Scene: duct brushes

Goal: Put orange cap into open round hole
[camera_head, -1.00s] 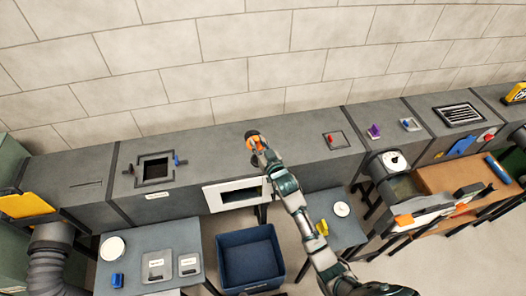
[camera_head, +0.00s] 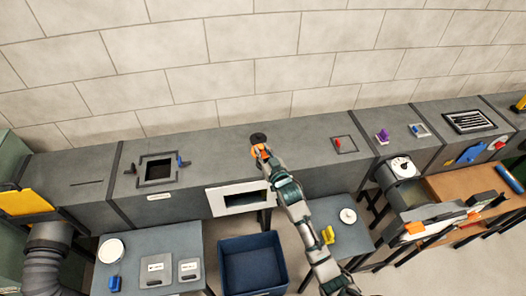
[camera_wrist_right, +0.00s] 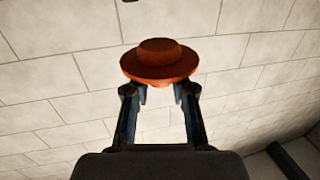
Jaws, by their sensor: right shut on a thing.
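The orange cap (camera_head: 261,150) is held at the tip of my right gripper (camera_head: 263,157). In the right wrist view the cap (camera_wrist_right: 160,62) shows as a round disc with a raised knob, between the two fingertips of the gripper (camera_wrist_right: 160,95). The open round hole (camera_head: 258,138) is a dark circle in the top of the grey duct, just beyond the cap in the head view. The cap appears apart from the hole, on its near side; its height over the duct is hard to tell. My left gripper is not in view.
The grey duct (camera_head: 220,148) runs along a block wall. A square opening (camera_head: 157,170) with blue and dark clips lies to the left, and a red-handled square panel (camera_head: 343,145) to the right. A blue bin (camera_head: 252,262) stands on the floor below.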

